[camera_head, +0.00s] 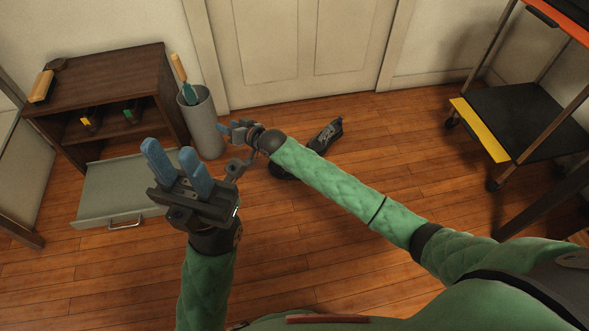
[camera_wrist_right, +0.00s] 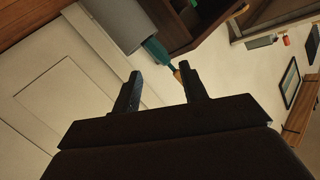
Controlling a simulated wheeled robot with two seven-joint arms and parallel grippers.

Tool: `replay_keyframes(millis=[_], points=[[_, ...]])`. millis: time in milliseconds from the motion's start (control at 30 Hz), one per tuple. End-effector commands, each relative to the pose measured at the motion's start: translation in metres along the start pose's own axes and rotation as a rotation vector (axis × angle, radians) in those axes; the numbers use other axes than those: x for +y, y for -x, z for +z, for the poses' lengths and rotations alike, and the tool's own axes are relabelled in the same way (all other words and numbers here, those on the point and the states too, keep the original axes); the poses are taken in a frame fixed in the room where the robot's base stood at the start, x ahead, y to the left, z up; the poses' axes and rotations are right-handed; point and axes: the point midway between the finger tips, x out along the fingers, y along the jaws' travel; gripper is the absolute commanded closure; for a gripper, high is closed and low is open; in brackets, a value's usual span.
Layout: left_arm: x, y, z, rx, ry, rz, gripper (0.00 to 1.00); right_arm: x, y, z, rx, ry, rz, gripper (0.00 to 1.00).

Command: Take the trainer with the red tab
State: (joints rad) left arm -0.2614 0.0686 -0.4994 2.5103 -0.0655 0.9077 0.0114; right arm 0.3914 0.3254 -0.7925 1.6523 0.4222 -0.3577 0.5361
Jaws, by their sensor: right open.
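No red tab shows on any trainer. A dark trainer (camera_head: 327,135) with a grey top lies on the floor before the door, past my right forearm. Another dark thing (camera_head: 283,172) beside it is mostly hidden by that arm. On the cabinet shelf are two dark things, one with a yellow tab (camera_head: 88,121) and one with a green tab (camera_head: 130,113). My right gripper (camera_head: 234,127) is open and empty near the bin; its spread fingers show in the right wrist view (camera_wrist_right: 160,75). My left gripper (camera_head: 168,149) is open and empty over the drawer.
A brown cabinet (camera_head: 112,63) stands at left, a brush (camera_head: 42,86) on top. A grey drawer (camera_head: 100,205) lies below it. A grey bin (camera_head: 204,125) holds a teal, orange-handled tool (camera_head: 181,72). A black trolley shelf (camera_head: 520,112) stands right.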

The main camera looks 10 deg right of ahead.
Motion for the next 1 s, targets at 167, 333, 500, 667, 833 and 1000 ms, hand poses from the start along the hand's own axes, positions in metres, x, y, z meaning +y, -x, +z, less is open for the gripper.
replay_keyframes(millis=[167,333,500,667,833,1000], points=[[-0.001,-0.007,-0.001,0.012,0.002,-0.01,0.68,0.137,0.002,0.082,-0.379,-0.194,0.302,0.57],[-0.003,-0.012,-0.003,0.025,0.005,-0.023,0.68,0.25,0.052,0.135,-0.668,-0.388,0.618,0.57],[-0.004,-0.015,-0.004,0.032,0.006,-0.034,0.68,0.319,0.11,0.156,-0.847,-0.538,0.866,0.57],[-0.004,-0.016,-0.004,0.033,0.006,-0.037,0.68,0.346,0.14,0.162,-0.921,-0.608,0.983,0.57],[-0.004,-0.009,-0.004,0.03,0.007,-0.033,0.68,0.356,0.144,0.174,-0.938,-0.623,1.007,0.57],[-0.003,-0.003,-0.003,0.021,0.013,-0.023,0.68,0.362,0.14,0.186,-0.935,-0.622,1.004,0.57]])
